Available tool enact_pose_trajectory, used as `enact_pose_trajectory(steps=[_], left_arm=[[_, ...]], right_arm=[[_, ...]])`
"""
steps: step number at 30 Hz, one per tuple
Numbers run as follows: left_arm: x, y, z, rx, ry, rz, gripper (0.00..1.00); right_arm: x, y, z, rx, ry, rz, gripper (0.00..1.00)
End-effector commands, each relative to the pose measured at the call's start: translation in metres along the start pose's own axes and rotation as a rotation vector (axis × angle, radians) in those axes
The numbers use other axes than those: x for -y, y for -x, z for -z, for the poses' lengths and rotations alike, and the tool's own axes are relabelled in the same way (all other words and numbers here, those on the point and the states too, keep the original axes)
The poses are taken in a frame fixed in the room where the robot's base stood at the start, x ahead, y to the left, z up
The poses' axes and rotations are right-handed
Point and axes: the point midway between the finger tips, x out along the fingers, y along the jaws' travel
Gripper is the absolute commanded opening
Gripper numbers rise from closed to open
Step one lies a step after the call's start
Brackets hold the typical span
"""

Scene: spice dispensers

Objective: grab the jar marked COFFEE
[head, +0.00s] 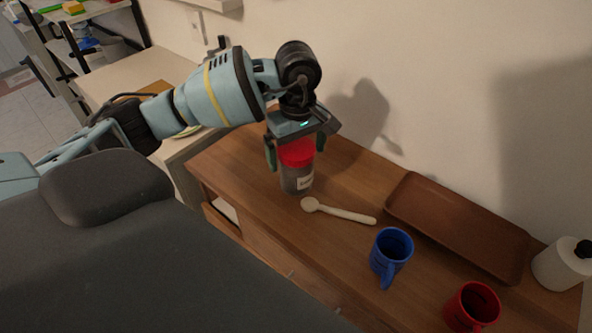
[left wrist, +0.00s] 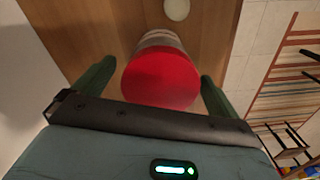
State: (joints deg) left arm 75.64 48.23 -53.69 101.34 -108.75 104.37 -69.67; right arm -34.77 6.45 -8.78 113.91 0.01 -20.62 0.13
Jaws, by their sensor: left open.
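A clear jar (head: 297,181) with a red lid and a white label stands upright on the wooden counter; the label is too small to read surely. My left gripper (head: 293,153) is above it, pointing down, with its green fingers on either side of the red lid. In the left wrist view the jar's red lid (left wrist: 162,78) lies between the two open fingers (left wrist: 155,85), with a gap at the left finger and a smaller one at the right. My right gripper is not in view.
A pale wooden spoon (head: 338,211) lies beside the jar on the counter (head: 245,190). A blue mug (head: 391,257), a red mug (head: 472,306), a brown tray (head: 458,226) and a white bottle (head: 562,265) stand to the right. The wall is close behind.

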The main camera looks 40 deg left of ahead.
Motion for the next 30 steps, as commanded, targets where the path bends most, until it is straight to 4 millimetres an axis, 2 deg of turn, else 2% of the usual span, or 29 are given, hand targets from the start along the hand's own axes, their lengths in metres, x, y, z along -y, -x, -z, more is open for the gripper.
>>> enact_pose_trajectory(steps=[4, 9, 18, 30], left_arm=[[0.002, -0.02, 0.002, 0.0, 0.0, 0.002, 0.98], [0.001, -0.039, 0.002, 0.0, -0.001, 0.001, 0.98], [0.001, -0.043, 0.002, 0.0, -0.002, 0.0, 0.96], [0.001, -0.043, 0.002, 0.0, -0.001, 0.0, 0.44]], right_arm=[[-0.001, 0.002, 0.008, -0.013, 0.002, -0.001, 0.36], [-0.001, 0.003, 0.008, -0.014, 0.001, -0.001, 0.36], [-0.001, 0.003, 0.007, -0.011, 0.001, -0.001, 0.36], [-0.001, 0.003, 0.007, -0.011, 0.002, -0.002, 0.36]])
